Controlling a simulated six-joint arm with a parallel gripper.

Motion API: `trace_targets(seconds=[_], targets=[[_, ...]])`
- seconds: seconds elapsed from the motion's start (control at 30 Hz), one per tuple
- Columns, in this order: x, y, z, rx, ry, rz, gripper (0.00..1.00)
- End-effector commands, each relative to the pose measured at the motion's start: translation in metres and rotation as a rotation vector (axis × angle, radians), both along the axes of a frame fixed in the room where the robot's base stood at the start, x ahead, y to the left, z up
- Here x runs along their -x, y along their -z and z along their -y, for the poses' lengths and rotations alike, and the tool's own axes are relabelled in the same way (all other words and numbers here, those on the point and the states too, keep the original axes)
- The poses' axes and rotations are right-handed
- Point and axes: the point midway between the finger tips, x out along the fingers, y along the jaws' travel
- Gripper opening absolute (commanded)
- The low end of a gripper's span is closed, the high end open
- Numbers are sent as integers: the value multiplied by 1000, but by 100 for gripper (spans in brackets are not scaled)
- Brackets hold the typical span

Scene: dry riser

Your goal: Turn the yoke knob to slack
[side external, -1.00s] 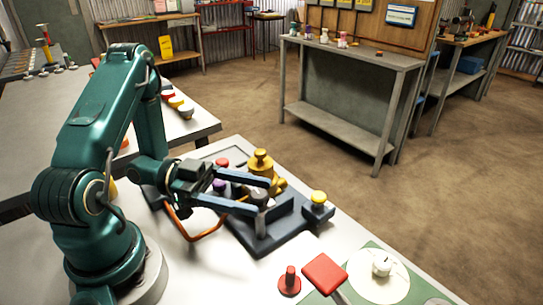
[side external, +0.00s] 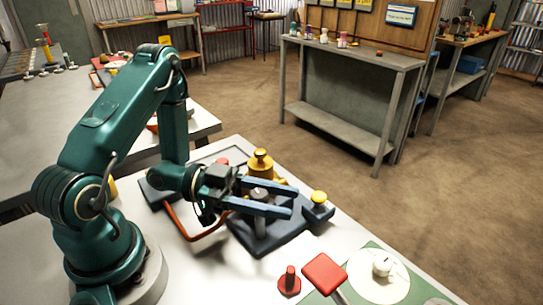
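A grey round knob (side external: 259,193) with a pale mark on top stands on the dark blue-grey fixture (side external: 282,240). I take it to be the yoke knob; no label is readable. My gripper (side external: 294,201) has its two blue fingers lying level, one on each side of this knob, with the tips reaching past it to the right. The fingers are apart; I cannot tell whether they touch the knob. The near finger hides the knob's lower part.
A brass weight-shaped piece (side external: 261,165) stands just behind the fingers. A yellow knob (side external: 319,198) is on the fixture's right block. An orange bent handle (side external: 190,232) lies left. A red peg (side external: 289,281), a red square pad (side external: 325,271) and a white dial (side external: 382,264) are in front.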

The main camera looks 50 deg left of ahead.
Motion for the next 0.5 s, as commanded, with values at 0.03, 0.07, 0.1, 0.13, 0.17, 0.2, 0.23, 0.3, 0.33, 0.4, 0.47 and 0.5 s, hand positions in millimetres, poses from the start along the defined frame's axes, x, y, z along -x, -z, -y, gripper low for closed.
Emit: trace_targets(seconds=[0.03, 0.07, 0.1, 0.13, 0.17, 0.2, 0.23, 0.3, 0.33, 0.4, 0.47, 0.5], targets=[[0, 0, 0, 0, 0, 0, 24], [0, 0, 0, 0, 0, 0, 12], [0, 0, 0, 0, 0, 0, 0], [0, 0, 0, 0, 0, 0, 0], [0, 0, 0, 0, 0, 0, 0], [0, 0, 0, 0, -2, 0, 0], [0, 0, 0, 1, -6, 0, 0], [0, 0, 0, 5, -31, -2, 0], [0, 0, 0, 7, -48, -3, 0], [-2, 0, -1, 10, -102, -5, 0], [-3, 0, -2, 10, -150, -8, 0], [-3, 0, -3, 11, -178, -7, 0]])
